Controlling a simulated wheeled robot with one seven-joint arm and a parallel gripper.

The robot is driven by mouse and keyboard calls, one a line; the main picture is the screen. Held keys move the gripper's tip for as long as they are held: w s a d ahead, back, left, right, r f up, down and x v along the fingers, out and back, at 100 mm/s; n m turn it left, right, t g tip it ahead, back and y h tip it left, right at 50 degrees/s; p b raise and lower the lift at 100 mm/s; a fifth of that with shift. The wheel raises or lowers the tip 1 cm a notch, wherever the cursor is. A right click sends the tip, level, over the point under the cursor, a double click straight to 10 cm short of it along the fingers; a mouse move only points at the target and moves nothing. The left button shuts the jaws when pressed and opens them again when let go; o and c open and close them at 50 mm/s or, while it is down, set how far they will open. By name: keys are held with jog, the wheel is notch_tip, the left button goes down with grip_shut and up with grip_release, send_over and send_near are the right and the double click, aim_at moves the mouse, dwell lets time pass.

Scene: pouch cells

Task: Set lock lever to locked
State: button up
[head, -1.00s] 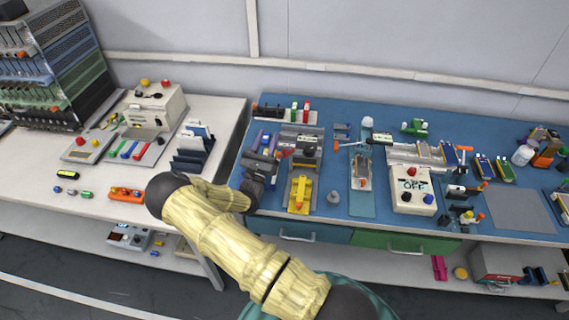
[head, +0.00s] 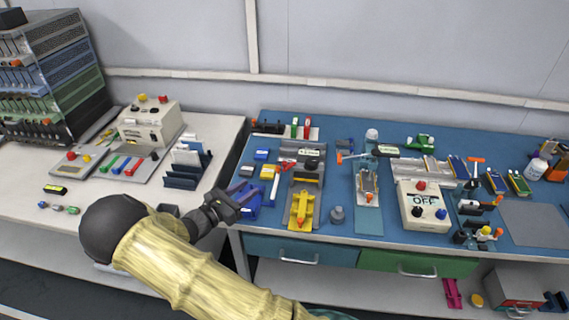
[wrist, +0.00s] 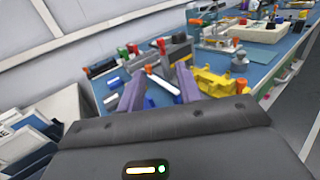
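My gripper (head: 245,193) is at the left front corner of the blue bench, left of a grey fixture (head: 309,170) that carries a yellow part (head: 301,207). In the wrist view its two purple fingers (wrist: 158,91) are apart, with nothing held between them. A white bar with an orange end (head: 274,187) lies beside the fixture, right of my gripper. It also shows beyond the fingertips in the wrist view (wrist: 162,82). I cannot tell for sure which part is the lock lever. No locked or unlocked mark is readable.
Small blue and yellow blocks (head: 267,171) lie just beyond my gripper. A white box marked OFF (head: 423,207) stands further right. A white table (head: 215,150) with a dark slotted rack (head: 187,170) is on the left, across a narrow gap.

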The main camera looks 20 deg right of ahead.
aim_at(283, 164)
jog(key=p+x, duration=0.2)
jog(key=x, duration=1.4)
jog(key=shift+w+d, duration=0.2)
jog(key=shift+d, duration=0.15)
grip_shut()
